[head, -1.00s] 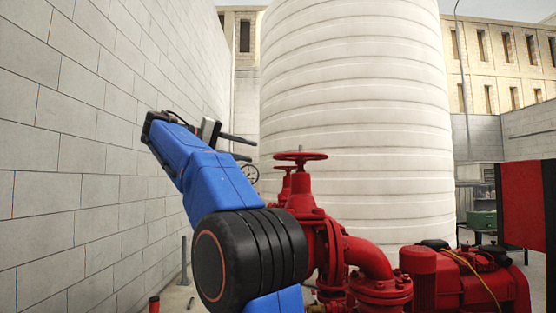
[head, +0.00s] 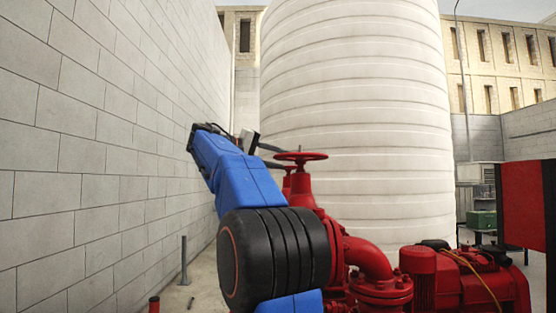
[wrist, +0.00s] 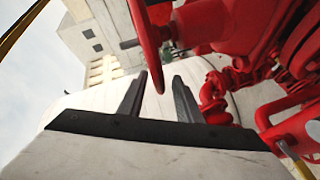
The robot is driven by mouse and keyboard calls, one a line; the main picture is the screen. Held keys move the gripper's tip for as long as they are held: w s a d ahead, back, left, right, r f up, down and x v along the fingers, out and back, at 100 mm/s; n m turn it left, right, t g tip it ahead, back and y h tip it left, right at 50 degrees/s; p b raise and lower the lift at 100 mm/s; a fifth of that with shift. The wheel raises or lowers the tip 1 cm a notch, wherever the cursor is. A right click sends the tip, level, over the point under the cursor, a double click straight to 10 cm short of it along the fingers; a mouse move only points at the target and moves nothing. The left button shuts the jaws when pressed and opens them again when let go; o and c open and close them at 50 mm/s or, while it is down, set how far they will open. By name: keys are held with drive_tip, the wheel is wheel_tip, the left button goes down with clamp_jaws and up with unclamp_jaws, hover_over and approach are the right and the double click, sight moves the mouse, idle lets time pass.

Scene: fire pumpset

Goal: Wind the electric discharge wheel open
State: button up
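A red handwheel (head: 300,156) lies flat on top of a red valve, right of the arm in the head view. In the wrist view its rim shows nearly edge-on (wrist: 147,45), its lower end in the gap between my fingertips. My gripper (wrist: 158,78) is open, with two dark fingers apart. In the head view the gripper (head: 276,156) is at the wheel's left edge, fingers pointing right. Contact with the rim cannot be told. A second red valve top (head: 287,181) is partly hidden behind the first; I cannot tell which valve is the electric discharge.
A grey block wall (head: 100,150) runs along the left. A large white tank (head: 360,110) stands behind the valves. Red pipework (head: 370,260) and a red pump motor (head: 465,280) fill the lower right. A red and black panel (head: 525,205) is at the right edge.

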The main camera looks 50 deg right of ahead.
clamp_jaws()
drive_tip(key=shift+s+a, duration=0.1)
